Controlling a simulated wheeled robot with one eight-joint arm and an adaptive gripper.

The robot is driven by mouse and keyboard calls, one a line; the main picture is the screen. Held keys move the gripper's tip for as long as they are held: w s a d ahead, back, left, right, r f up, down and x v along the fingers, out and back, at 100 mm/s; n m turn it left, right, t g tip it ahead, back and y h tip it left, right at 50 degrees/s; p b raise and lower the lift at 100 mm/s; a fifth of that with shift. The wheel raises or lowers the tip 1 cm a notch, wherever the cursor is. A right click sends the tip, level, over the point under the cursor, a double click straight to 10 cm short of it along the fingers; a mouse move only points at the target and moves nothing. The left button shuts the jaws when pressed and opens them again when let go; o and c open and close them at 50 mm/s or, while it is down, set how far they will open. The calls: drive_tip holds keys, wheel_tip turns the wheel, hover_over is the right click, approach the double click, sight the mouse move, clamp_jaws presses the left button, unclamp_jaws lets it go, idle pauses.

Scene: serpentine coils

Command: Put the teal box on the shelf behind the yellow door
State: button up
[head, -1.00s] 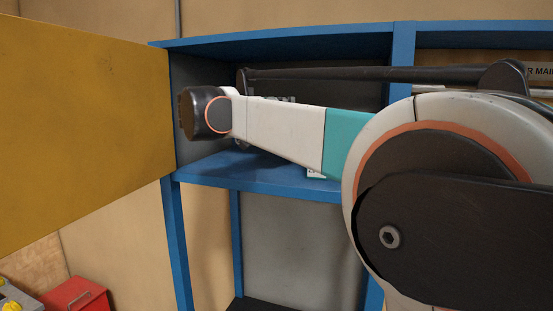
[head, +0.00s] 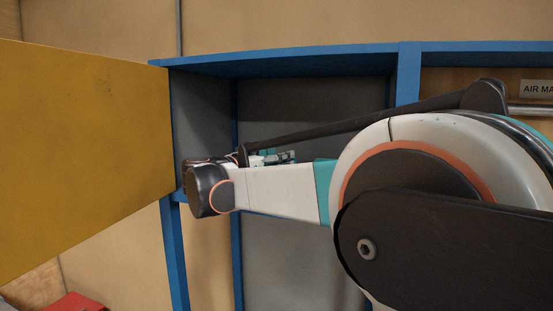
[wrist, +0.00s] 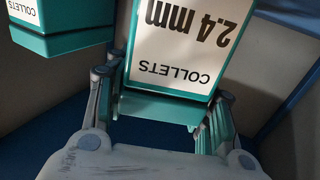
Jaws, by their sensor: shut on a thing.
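The yellow door (head: 85,150) stands open at the left of the blue-framed shelf unit (head: 300,62) in the head view. My gripper (head: 277,158) is in front of or inside the upper compartment, partly hidden by my arm. In the wrist view my gripper (wrist: 170,88) is shut on a teal box (wrist: 160,108) with a white label reading "COLLETS 2.4 mm", upside down in the picture. A second teal box (wrist: 65,42) with a "COLLETS" label is at the upper left, apart from the held one. I cannot make out the held box in the head view.
A blue upright (head: 407,75) divides the upper compartment from the bay at right, which has an "AIR MA…" sign (head: 537,88). A red box (head: 75,303) sits at the lower left. My arm hides much of the shelf board.

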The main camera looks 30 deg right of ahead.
drive_tip(key=shift+f, duration=0.2)
drive_tip(key=o, duration=1.2)
drive_tip(key=shift+r, duration=0.1)
